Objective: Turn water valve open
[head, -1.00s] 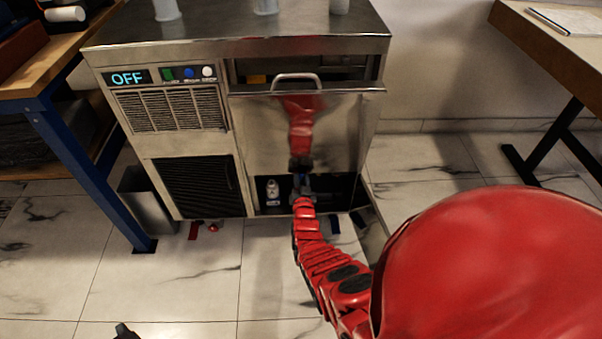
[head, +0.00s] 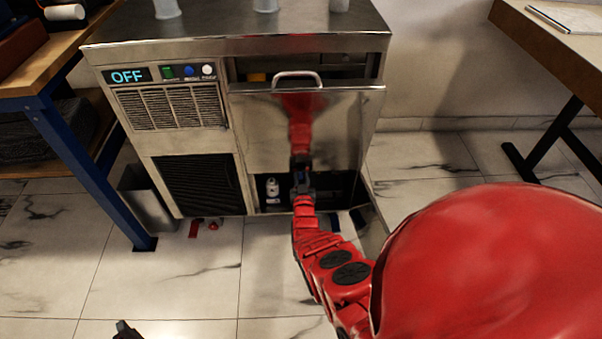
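A steel machine with an "OFF" display (head: 127,76) stands ahead. Its front panel (head: 262,140) with a curved handle hangs above a dark lower opening (head: 345,186). My red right arm reaches into this opening, and my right gripper (head: 301,173) is at its middle, below the panel. A small blue patch shows at the gripper, but I cannot tell whether it is the valve. The gripper's fingers are too small and dark to read. A small white fitting (head: 272,188) is left of the gripper. A dark tip of my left gripper (head: 126,331) shows at the bottom edge.
A grey bin (head: 147,204) and a blue-legged workbench (head: 88,165) stand left of the machine. Small red pieces (head: 197,228) lie on the floor by its base. Another table (head: 570,52) is at the right. The tiled floor in front is mostly clear.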

